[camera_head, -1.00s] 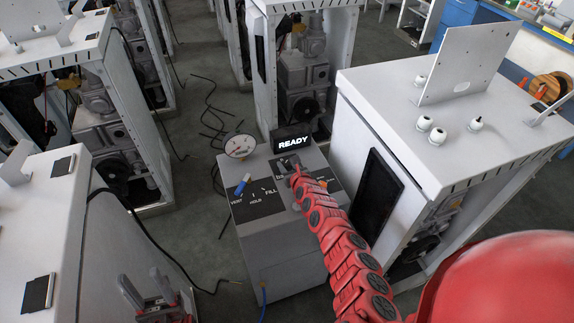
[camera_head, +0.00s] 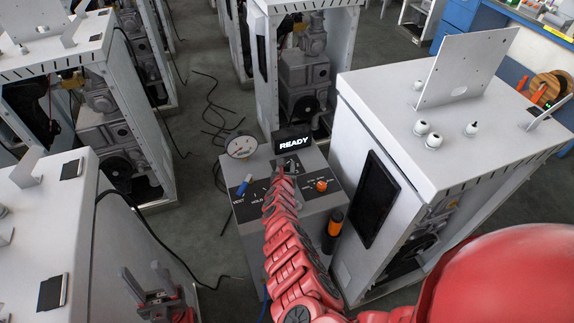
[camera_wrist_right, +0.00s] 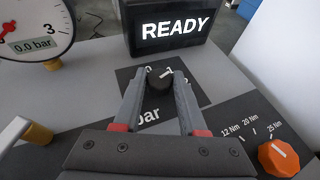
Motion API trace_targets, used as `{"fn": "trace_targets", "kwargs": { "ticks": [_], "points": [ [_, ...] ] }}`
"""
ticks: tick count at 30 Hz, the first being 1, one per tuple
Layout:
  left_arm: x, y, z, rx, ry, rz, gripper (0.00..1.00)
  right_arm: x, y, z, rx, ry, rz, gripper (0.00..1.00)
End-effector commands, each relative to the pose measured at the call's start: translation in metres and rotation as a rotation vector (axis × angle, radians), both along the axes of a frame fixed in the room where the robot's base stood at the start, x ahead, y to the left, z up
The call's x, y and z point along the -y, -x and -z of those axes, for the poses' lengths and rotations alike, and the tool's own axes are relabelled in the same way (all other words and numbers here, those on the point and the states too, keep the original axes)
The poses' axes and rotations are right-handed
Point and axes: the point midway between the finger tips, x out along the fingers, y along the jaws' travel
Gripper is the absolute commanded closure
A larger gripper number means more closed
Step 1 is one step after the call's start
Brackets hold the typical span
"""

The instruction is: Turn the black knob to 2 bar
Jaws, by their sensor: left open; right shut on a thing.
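In the right wrist view the black knob (camera_wrist_right: 159,80) sits on a dark panel marked "bar". It has a pale pointer mark, and parts of the scale are covered. My right gripper (camera_wrist_right: 161,85) is shut on the knob, one finger on each side. In the head view my right gripper (camera_head: 284,172) is over the grey console's top and hides most of the knob. The gauge (camera_wrist_right: 34,28) reads 0.0 bar with its red needle at the low end; it also shows in the head view (camera_head: 240,146). My left gripper (camera_head: 148,284) is open and empty at lower left.
A READY display (camera_head: 292,140) stands behind the knob. An orange knob (camera_wrist_right: 279,158) with Nm marks is on the right. A blue-handled lever (camera_head: 243,184) is by the VENT, HOLD and FILL labels. A black-and-orange tool (camera_head: 333,230) is on the console's right side. White cabinets (camera_head: 455,120) stand around.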

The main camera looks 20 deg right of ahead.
Motion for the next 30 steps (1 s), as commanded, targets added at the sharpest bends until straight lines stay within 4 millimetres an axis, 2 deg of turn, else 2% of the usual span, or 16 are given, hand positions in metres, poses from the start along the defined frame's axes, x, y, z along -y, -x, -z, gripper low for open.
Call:
{"fn": "trace_targets", "kwargs": {
  "ticks": [1, 12, 19, 30],
  "points": [
    [0.000, 0.000, 0.009, 0.000, 0.000, 0.000, 0.50, -0.002, -0.002, 0.004, 0.002, -0.009, 0.044, 1.00],
    [0.000, 0.000, 0.043, 0.000, 0.000, 0.000, 0.50, -0.004, -0.003, 0.004, 0.002, -0.004, 0.275, 1.00],
    [0.000, 0.000, 0.052, 0.000, 0.000, 0.000, 0.50, -0.004, -0.003, 0.003, 0.001, -0.001, 0.342, 1.00],
    [0.000, 0.000, 0.053, 0.000, 0.000, 0.000, 0.50, -0.004, -0.003, 0.001, 0.000, 0.001, 0.360, 1.00]
  ]
}}
